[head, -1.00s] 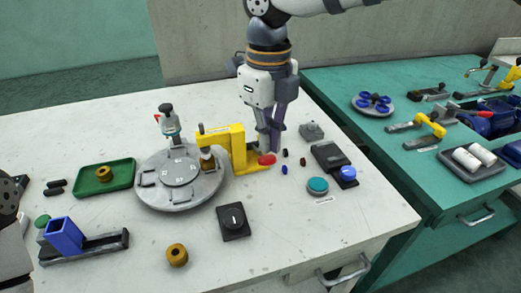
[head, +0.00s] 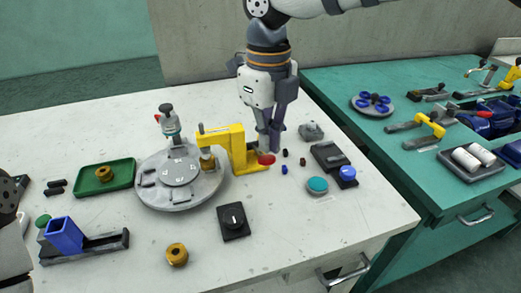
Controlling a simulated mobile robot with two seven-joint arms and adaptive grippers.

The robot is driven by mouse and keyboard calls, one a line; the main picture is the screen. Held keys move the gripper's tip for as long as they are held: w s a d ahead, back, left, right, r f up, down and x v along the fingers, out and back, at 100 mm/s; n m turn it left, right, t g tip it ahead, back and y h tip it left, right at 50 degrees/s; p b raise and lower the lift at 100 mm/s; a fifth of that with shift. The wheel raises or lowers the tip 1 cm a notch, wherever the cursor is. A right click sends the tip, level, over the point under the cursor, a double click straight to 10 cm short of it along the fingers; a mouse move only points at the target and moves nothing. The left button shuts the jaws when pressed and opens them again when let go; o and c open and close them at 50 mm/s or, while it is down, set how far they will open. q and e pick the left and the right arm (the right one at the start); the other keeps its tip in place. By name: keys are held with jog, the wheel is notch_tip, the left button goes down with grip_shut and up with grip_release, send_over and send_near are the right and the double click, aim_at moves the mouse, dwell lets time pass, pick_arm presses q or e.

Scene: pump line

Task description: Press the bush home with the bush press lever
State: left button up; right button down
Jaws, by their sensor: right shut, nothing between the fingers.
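The yellow bush press (head: 238,150) stands on the white bench, its arm reaching left over the rim of the round grey turntable (head: 180,198). A brass-coloured bush (head: 207,161) sits under the press head on the turntable; how deep it is seated I cannot tell. The red knob (head: 266,159) of the press lever is low at the right foot of the press. My right gripper (head: 270,148) points down, shut and empty, its fingertips just above or at the red knob; whether they touch I cannot tell. At the left edge a part of my left arm shows, without its gripper.
A green tray (head: 105,188) with a brass bush lies left of the turntable. A loose brass bush (head: 177,254) and a black dial box (head: 234,222) are in front. Small pegs, a teal button (head: 317,185) and a black block lie right of the press.

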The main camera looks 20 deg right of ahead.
aim_at(268, 158)
jog(key=shift+r, duration=0.15)
pick_arm(q)
jog(key=shift+w+r, duration=0.15)
jog(key=shift+w, duration=0.05)
pick_arm(e)
jog(key=shift+f, duration=1.1)
pick_arm(q)
jog(key=shift+w+r+t+p, duration=0.3)
jog(key=shift+w+r+p, duration=0.15)
jog(key=shift+w, duration=0.05)
pick_arm(e)
jog(key=shift+s+f, duration=0.2)
jog(key=shift+f, duration=0.65)
dwell(0.4)
pick_arm(q)
jog(key=shift+w+r, duration=0.3)
pick_arm(e)
jog(key=shift+s+f, duration=0.15)
jog(key=shift+f, duration=0.15)
dwell(1.5)
dwell(0.4)
